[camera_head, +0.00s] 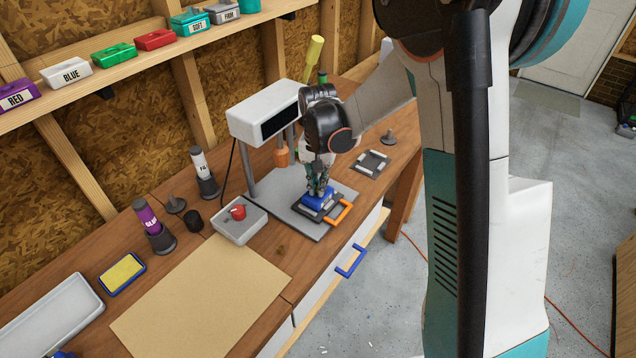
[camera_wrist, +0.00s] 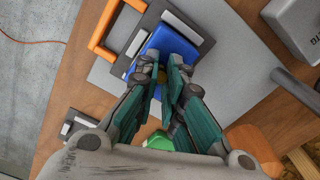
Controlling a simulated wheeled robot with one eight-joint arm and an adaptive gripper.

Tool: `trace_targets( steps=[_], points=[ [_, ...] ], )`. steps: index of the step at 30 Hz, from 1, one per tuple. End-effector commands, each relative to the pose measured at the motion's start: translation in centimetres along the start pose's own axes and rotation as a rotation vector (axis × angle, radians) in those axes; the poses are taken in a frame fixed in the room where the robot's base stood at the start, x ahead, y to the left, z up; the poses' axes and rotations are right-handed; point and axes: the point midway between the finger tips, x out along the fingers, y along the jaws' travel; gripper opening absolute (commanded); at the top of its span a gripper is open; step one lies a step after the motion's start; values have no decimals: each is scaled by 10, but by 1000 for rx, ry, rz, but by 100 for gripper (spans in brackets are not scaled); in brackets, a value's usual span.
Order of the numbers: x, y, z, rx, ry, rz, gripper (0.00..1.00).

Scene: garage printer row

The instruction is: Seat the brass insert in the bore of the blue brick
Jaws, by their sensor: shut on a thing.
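The blue brick (camera_head: 317,201) sits in a dark holder (camera_head: 333,218) with an orange handle on the grey bed plate. In the wrist view the blue brick (camera_wrist: 177,45) lies just beyond the fingertips. My gripper (camera_head: 319,189) points down over the brick, its tips at or very near the brick's top. In the wrist view my gripper (camera_wrist: 164,66) is shut with a narrow gap, too narrow for the whole brick. It appears to hold the small brass insert, which is hidden between the tips. The bore is hidden too, so I cannot tell how deep the insert sits.
A white press-like machine (camera_head: 262,113) stands behind the brick. A grey tray (camera_head: 239,223) with a red item lies to the left. A second small dark holder (camera_head: 371,162) lies to the right. A brown mat (camera_head: 200,300) leaves clear room at the front left.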

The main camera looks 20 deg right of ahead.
Motion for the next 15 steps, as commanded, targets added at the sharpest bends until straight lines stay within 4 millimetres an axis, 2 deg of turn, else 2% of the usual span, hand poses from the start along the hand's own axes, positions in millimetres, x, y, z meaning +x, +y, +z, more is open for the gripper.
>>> trace_targets(
  steps=[10,11,13,14,15],
  points=[
    [0,0,0,0,0,0,0],
    [0,0,0,0,0,0,11],
    [0,0,0,0,0,0,27],
    [0,0,0,0,0,0,33],
    [0,0,0,0,0,0,33]
  ],
)
